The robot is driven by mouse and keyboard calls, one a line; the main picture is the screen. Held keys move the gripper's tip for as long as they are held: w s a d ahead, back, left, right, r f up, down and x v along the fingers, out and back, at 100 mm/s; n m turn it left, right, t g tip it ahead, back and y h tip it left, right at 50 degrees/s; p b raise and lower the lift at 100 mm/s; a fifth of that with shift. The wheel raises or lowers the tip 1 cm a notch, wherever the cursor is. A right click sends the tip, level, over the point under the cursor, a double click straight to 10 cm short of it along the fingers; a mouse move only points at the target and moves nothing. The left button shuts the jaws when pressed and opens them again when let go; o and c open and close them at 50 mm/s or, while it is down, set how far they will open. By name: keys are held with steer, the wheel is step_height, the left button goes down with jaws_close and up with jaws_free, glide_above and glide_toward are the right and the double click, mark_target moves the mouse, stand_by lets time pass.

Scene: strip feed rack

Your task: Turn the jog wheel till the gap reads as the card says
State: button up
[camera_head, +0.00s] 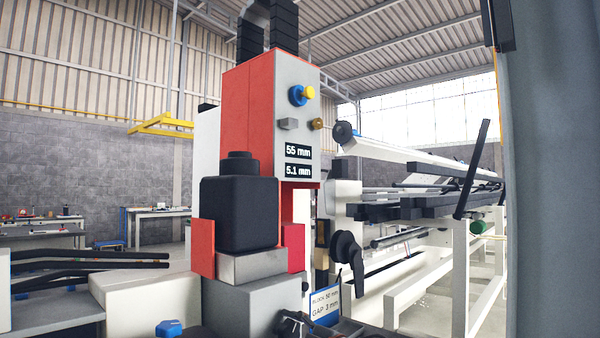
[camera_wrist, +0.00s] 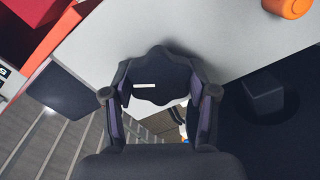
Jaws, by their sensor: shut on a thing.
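The jog wheel (camera_wrist: 158,70) is a dark, lobed knob with a short white mark on its face, set against a pale grey panel in the wrist view. My gripper (camera_wrist: 158,92) has one finger on each side of the wheel and is shut on it. In the head view I cannot make out the gripper clearly. The display (camera_head: 299,160) on the red and grey machine head reads 55 mm above and 5.1 mm below. The card (camera_head: 325,304), low in the head view, reads block 50 mm and gap 3 mm.
A blue and yellow button (camera_head: 302,95) sits above the display. A black crank-like handle (camera_head: 347,251) stands right of the machine. A white frame rack (camera_head: 440,290) with dark bars fills the right side. An orange round part (camera_wrist: 288,6) is at the wrist view's top right.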

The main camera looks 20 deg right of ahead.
steer(key=o, duration=0.7)
steer(key=shift+p+v, duration=1.35)
steer(key=shift+v, duration=1.65)
steer(key=shift+o, duration=0.2)
steer(key=o, duration=0.3)
steer(key=shift+s, duration=0.1)
